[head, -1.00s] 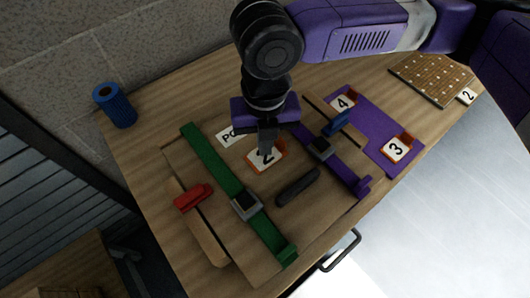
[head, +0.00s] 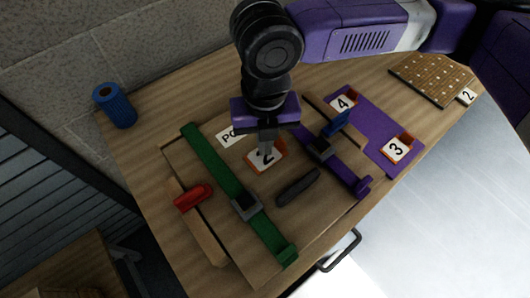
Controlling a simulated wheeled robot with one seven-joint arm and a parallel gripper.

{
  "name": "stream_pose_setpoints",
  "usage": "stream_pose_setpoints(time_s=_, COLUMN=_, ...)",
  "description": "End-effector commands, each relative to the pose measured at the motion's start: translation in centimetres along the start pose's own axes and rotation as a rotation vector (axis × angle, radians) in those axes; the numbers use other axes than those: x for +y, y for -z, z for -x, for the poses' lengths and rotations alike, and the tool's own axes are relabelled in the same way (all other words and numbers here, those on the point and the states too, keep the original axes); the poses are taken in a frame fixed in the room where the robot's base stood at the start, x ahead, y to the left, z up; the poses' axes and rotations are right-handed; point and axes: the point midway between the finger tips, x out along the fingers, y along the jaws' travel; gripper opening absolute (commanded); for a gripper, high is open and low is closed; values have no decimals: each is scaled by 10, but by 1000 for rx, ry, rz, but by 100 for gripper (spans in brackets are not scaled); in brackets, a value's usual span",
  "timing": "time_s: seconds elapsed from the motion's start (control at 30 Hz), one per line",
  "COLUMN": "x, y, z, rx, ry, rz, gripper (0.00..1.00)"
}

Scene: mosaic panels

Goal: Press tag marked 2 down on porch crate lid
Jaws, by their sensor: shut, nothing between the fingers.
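The tag marked 2 (head: 257,164), white with an orange edge, lies on the wooden crate lid (head: 250,235). A green strap (head: 219,173) and a purple strap (head: 340,170) cross the lid on either side of the tag.
A black handle (head: 298,187) lies on the lid near the tag. Tags 4 (head: 343,103) and 3 (head: 396,149) sit on a purple mat (head: 374,128) at right. A blue cylinder (head: 115,106) stands at left. A pegboard (head: 432,78) is at far right.

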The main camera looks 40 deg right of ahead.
Motion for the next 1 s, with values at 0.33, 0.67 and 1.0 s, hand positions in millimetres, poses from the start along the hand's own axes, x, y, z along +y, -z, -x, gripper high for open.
stream_pose_setpoints(time_s=0.33, x=0, y=0, z=0, rx=0, ry=0, rz=0, gripper=0)
stream_pose_setpoints(time_s=0.67, x=0, y=0, z=-3, rx=0, ry=0, rz=0, gripper=0)
stream_pose_setpoints(time_s=1.0, x=0, y=0, z=-9, rx=0, ry=0, rz=0, gripper=0)
